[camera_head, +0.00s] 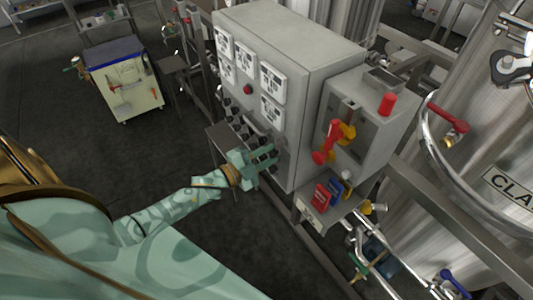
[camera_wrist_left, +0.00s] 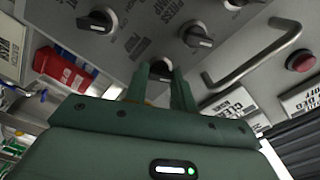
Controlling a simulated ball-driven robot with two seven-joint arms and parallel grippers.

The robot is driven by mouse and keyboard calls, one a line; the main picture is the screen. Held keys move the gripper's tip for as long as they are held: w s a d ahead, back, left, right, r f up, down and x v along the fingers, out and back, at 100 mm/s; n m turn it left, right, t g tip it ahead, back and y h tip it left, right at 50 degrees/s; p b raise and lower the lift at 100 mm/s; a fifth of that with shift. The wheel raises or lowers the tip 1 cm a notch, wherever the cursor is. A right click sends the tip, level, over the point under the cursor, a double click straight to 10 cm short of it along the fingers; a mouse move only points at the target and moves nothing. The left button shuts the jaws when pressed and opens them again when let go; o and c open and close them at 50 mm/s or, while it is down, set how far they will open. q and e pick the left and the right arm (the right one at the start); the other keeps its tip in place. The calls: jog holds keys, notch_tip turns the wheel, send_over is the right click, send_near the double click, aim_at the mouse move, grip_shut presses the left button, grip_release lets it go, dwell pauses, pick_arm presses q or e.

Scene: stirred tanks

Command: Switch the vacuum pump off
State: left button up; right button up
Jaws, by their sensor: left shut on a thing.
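My left gripper (camera_head: 270,157) is at the lower part of this front. In the left wrist view, my left gripper (camera_wrist_left: 160,78) has its two fingers on either side of a black rotary knob (camera_wrist_left: 160,68) and is shut on it. The fingers partly hide the knob. I cannot read a vacuum pump label on it. Other black knobs (camera_wrist_left: 97,19) sit nearby on the panel. My right gripper is not in view.
A metal handle (camera_wrist_left: 256,60) and a red button (camera_wrist_left: 301,62) are beside the knobs. A grey box with a red-yellow lever (camera_head: 327,146) and red tags (camera_head: 321,194) adjoin the cabinet. A steel tank (camera_head: 460,150) stands right. Floor at left is open, with a cart (camera_head: 125,82).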

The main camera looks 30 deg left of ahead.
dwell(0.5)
pick_arm(q)
jog(key=o, duration=1)
jog(key=shift+s, duration=0.1)
jog(key=v, duration=1.6)
jog(key=shift+s+a+f, duration=0.1)
